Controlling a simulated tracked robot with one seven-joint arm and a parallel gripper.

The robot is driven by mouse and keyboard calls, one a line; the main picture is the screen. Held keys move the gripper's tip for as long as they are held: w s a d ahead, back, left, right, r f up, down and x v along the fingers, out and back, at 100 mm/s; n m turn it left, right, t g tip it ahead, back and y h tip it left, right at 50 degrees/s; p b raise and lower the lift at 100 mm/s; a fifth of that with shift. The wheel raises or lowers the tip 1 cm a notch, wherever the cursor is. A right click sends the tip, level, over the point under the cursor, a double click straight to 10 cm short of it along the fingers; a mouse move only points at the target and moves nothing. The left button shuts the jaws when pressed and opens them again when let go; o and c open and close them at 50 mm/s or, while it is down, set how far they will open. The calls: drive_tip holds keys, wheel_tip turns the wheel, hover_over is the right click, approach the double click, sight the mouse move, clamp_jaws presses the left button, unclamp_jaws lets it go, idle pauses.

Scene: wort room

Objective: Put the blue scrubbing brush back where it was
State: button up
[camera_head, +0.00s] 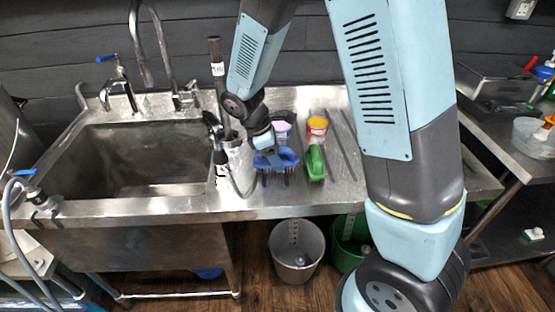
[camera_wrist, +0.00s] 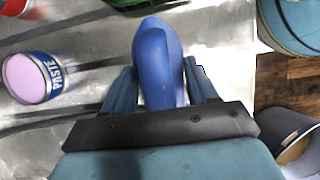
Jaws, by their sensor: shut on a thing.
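The blue scrubbing brush (camera_head: 279,159) is under my gripper (camera_head: 266,148) on the right of the steel sink counter (camera_head: 250,205). Its bristles point down; I cannot tell whether they touch the steel. In the wrist view the smooth blue back of the brush (camera_wrist: 157,55) sits between the two fingers of my gripper (camera_wrist: 160,85). The gripper is shut on it. A green brush (camera_head: 315,163) lies just to its right in the head view.
A paste tub (camera_head: 282,129) and a red and yellow can (camera_head: 317,127) stand behind the brushes. The sink basin (camera_head: 130,160) is to the left. A grey bucket (camera_head: 296,255) and a green bucket (camera_head: 343,255) stand on the floor below the counter's front edge.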

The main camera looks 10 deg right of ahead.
drive_tip(key=shift+f, duration=0.6)
drive_tip(key=o, duration=1.1)
drive_tip(key=shift+f, duration=0.1)
